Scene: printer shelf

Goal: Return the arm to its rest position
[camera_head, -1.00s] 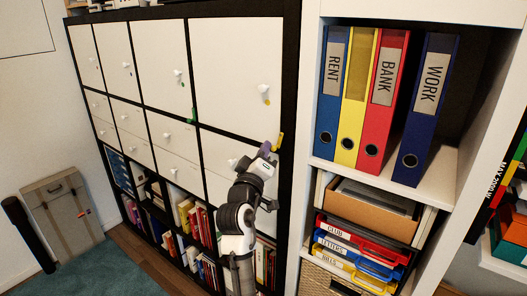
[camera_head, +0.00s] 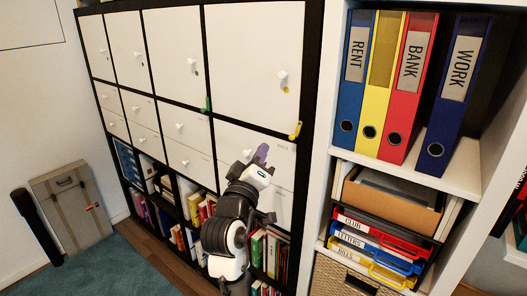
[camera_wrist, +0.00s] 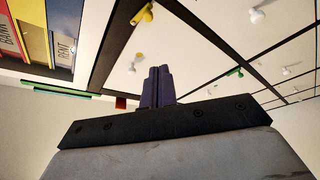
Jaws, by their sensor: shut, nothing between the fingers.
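My gripper (camera_head: 261,153) is in front of the lower white drawers of the black-framed cabinet (camera_head: 325,100). Its purple fingers point up and are together, with nothing between them. In the wrist view my gripper (camera_wrist: 158,72) shows its fingers closed, with cabinet doors and knobs beyond them. My arm is folded in front of the cabinet, below the large white door (camera_head: 255,60). Its lower links hide part of the book compartments.
At right, a white shelf (camera_head: 455,175) holds several binders (camera_head: 390,85) above paper trays (camera_head: 375,240). A yellow key-like piece (camera_head: 295,130) and a green one (camera_head: 206,104) are on the cabinet front. A suitcase (camera_head: 75,205) leans at left. The teal carpet (camera_head: 95,270) is clear.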

